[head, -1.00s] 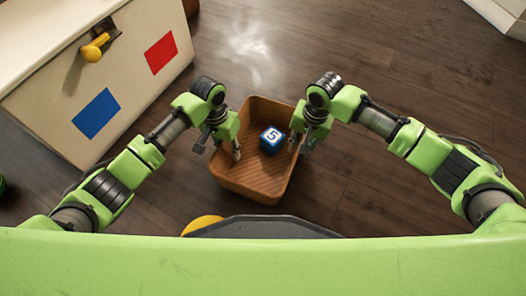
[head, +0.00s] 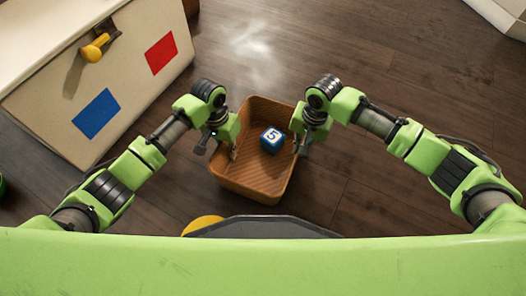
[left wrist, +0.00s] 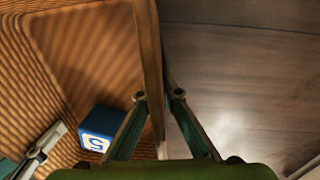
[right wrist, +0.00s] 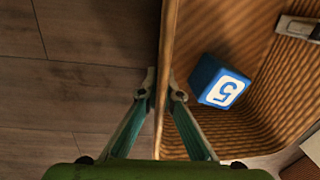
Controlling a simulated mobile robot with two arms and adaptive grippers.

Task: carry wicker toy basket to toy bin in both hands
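The wicker toy basket (head: 256,187) is a brown open box on the floor in front of me. A large cream box with red and blue squares and a yellow knob (head: 91,52), seemingly the toy bin, stands at upper left.
Dark wooden floor (head: 400,60) is open beyond the basket and to the right. A pale object (head: 500,15) shows at the top right corner. A small green thing (head: 1,184) is cut off at the left edge.

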